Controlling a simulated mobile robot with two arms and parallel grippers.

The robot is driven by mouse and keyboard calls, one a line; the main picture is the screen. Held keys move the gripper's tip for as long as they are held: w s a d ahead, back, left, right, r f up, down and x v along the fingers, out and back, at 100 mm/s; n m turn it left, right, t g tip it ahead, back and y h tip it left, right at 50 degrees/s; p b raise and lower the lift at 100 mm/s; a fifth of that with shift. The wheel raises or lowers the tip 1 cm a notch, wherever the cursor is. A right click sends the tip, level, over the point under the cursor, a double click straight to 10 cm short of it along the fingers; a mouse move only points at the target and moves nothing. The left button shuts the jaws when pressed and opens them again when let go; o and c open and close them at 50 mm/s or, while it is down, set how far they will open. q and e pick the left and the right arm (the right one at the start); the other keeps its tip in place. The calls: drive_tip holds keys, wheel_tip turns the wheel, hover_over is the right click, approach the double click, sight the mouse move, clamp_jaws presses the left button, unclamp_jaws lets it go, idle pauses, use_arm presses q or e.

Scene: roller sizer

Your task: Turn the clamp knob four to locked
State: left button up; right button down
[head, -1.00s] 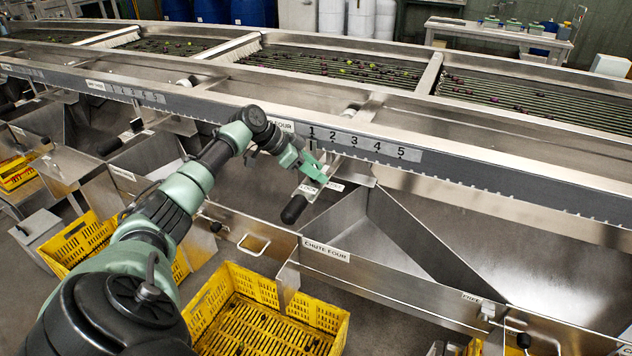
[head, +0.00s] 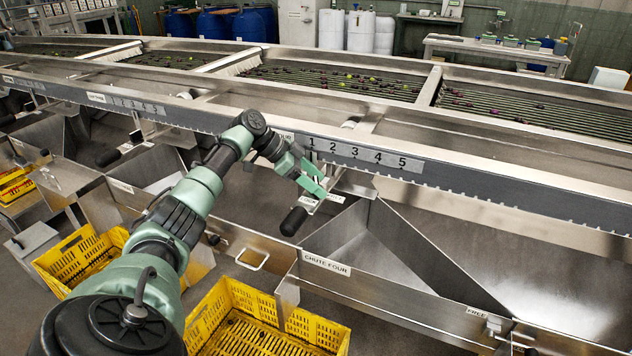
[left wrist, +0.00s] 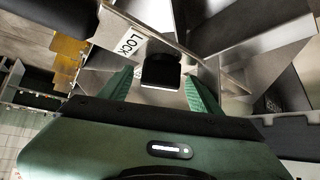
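A black cylindrical handle (head: 293,221) on a metal rod hangs below the numbered rail, next to chute four. Small label plates lie beside its rod. My left gripper (head: 314,178) is just above and right of it, below the rail's numbers, with green fingers spread. In the left wrist view the open fingers (left wrist: 158,92) stand either side of a black knob-like part (left wrist: 161,71), with gaps on both sides. A white label reading LOCK (left wrist: 129,41) is left of it, partly cut off. I cannot tell which lock position the knob is in. My right gripper is not in view.
The long metal rail with a 1 to 5 scale (head: 365,154) runs just above my gripper. Chute four's panel (head: 326,262) and sloped metal walls lie below and right. A yellow crate (head: 310,330) stands on the floor in front.

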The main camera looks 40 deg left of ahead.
use_arm(q)
drive_tip(key=p+v, duration=0.3)
drive_tip(key=v, duration=0.4)
drive_tip(key=shift+s+r, duration=0.2)
drive_tip(key=shift+r, duration=0.05)
drive_tip(key=shift+a, duration=0.15)
